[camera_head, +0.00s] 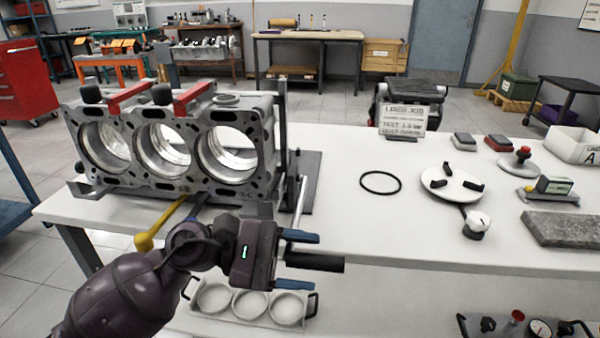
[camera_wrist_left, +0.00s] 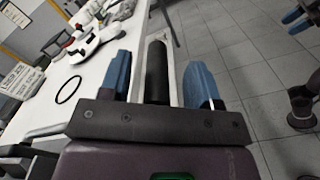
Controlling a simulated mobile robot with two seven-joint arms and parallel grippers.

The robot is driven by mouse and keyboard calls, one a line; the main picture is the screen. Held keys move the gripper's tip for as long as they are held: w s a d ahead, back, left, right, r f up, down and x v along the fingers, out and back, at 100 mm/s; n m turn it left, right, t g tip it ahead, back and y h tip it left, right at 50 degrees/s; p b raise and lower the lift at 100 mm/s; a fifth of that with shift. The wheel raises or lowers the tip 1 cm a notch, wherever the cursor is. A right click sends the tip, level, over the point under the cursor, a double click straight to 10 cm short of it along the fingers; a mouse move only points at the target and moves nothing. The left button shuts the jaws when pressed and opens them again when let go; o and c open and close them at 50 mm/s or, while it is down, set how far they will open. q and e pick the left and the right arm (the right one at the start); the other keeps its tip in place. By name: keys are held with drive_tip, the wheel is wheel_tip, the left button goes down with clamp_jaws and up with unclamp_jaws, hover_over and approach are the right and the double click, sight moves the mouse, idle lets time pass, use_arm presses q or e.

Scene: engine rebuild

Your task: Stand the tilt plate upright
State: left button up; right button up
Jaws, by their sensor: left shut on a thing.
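The tilt plate is largely hidden behind and beneath the grey engine block (camera_head: 190,185). The block stands with its three bores facing me, at the left end of the white bench. A metal lever (camera_head: 300,205) runs from beside the block to a black handle (camera_head: 325,263) at the bench's front edge. My left gripper (camera_head: 303,261) is shut on this handle, with a blue finger on each side. The left wrist view shows the handle (camera_wrist_left: 157,72) between the fingers. A dark part with blue at that view's upper right edge looks like my right gripper (camera_wrist_left: 294,17); its jaws are unclear.
A yellow-handled tool (camera_head: 150,238) lies by the block. A black ring (camera_head: 380,182) and a white round fixture (camera_head: 452,183) are on the bench to the right. A tray with three round wells (camera_head: 250,322) sits below the front edge. The bench middle is mostly clear.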

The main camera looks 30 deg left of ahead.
use_arm(q)
drive_tip(key=r, duration=0.1)
drive_tip(key=r+p, duration=0.1)
drive_tip(key=r, duration=0.1)
drive_tip(key=r+p, duration=0.1)
drive_tip(key=shift+w+a+r, duration=0.15)
drive_tip(key=shift+w+r, duration=0.1)
drive_tip(key=shift+w, duration=0.1)
wheel_tip(320, 180, up, 16)
drive_tip(key=p, duration=0.4)
drive_tip(key=shift+s+f, duration=0.25)
drive_tip(key=shift+s, duration=0.2)
use_arm(e)
drive_tip(key=shift+s+d+r+m+g, duration=0.3)
drive_tip(key=shift+s+d+r+m, duration=0.3)
drive_tip(key=shift+r+m, duration=0.2)
drive_tip(key=shift+r, duration=0.15)
